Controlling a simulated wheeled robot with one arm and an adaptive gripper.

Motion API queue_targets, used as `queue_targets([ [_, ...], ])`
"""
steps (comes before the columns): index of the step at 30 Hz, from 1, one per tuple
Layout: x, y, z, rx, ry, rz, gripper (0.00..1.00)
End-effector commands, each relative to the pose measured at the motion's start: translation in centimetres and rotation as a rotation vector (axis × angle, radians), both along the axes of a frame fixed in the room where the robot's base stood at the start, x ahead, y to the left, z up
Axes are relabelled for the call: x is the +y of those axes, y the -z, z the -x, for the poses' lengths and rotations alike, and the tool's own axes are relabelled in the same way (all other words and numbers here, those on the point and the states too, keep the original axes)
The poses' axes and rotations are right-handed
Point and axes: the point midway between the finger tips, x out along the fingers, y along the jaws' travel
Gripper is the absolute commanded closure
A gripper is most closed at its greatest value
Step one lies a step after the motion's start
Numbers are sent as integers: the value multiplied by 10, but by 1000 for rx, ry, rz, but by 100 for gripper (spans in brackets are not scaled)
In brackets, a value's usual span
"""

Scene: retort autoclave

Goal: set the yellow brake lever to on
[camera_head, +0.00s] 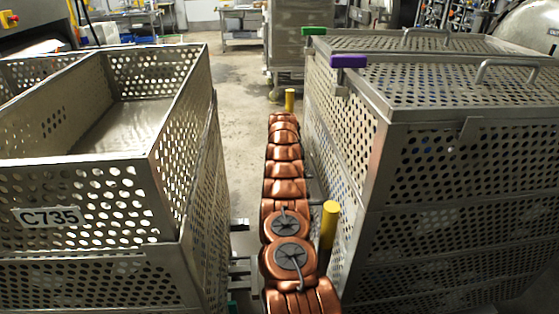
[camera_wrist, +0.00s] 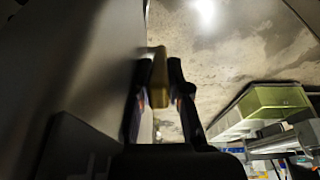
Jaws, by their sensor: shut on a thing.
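My gripper (camera_wrist: 158,68) has its two dark fingers on either side of a yellow lever (camera_wrist: 159,82) and is shut on it in the wrist view. In the head view, a yellow post (camera_head: 289,99) stands just beyond the far end of my copper arm. A second, nearer yellow post (camera_head: 329,224) stands upright to the right of my arm. My gripper is hidden in the head view, so I cannot tell for certain which post it holds. No on or off marking is readable.
An open perforated metal basket (camera_head: 120,178) labelled C735 stands left of my arm. A lidded perforated basket (camera_head: 455,165) with green and purple tabs stands close on the right. The gap between them is narrow. Clear floor (camera_head: 236,75) lies beyond.

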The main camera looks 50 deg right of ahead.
Motion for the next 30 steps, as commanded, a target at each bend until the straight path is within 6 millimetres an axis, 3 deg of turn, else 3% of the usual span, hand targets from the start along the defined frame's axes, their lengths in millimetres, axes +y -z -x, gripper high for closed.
queue_targets([
  [1, -10, -5, 10, 10, 15, 2, 100],
  [18, 1, 4, 9, 28, 8, -35, 100],
  [19, 2, 4, 9, 28, 8, -35, 83],
  [24, 3, 4, 7, 25, 5, -35, 65],
  [26, 4, 4, 6, 24, 2, -35, 59],
  [30, 5, 3, 4, 22, 0, -35, 58],
])
